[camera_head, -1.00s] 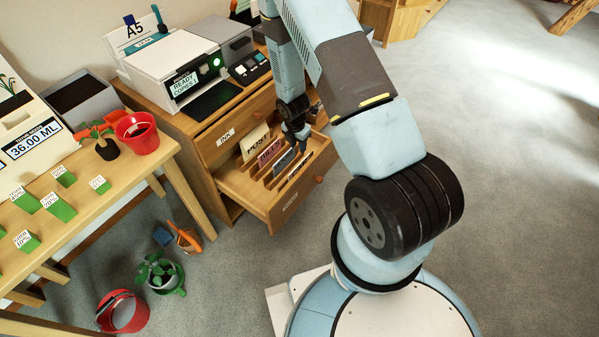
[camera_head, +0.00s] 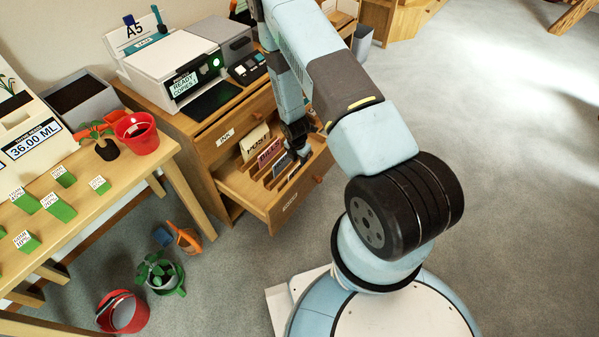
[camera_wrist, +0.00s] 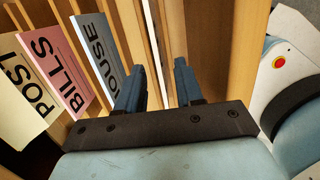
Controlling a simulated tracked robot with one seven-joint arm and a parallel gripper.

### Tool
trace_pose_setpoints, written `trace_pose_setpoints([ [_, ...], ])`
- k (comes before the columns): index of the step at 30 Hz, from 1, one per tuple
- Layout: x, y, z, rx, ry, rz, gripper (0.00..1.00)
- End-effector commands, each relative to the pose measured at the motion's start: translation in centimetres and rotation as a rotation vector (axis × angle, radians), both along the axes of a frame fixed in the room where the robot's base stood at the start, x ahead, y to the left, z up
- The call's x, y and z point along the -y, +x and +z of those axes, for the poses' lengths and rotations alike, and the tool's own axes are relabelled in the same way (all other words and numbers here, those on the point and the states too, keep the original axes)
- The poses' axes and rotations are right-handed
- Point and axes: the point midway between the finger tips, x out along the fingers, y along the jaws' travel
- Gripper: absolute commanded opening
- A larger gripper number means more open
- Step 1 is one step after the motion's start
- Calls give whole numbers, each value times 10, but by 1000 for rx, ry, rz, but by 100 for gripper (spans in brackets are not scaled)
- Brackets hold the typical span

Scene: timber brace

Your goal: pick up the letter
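My gripper (camera_head: 302,154) is over the open drawer (camera_head: 243,196), at the right end of its row of cards. In the wrist view its two dark blue fingers (camera_wrist: 159,70) are apart, pointing down into the drawer. Thin pale upright edges (camera_wrist: 150,28) show between and beyond the fingertips; I cannot tell whether one is the letter or only a divider. Left of the fingers stand a cream card marked POST (camera_wrist: 27,88), a pink card marked BILLS (camera_wrist: 55,70) and a blue-grey card marked HOUSE (camera_wrist: 98,50). No letter can be clearly made out.
The drawer's wooden front wall (camera_wrist: 245,60) is right of the fingers in the wrist view. A printer (camera_head: 175,65) stands on the cabinet above. A table with green blocks (camera_head: 60,209) is at left. Pots and a red bucket (camera_head: 122,312) stand on the floor.

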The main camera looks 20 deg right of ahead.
Motion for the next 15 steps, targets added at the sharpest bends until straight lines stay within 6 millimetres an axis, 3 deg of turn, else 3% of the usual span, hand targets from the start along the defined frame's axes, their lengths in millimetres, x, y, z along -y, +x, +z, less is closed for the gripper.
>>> trace_pose_setpoints([
  [7, 0, 3, -32, -1, 0, -2, 36],
  [15, 1, 4, -44, 1, 0, 0, 36],
])
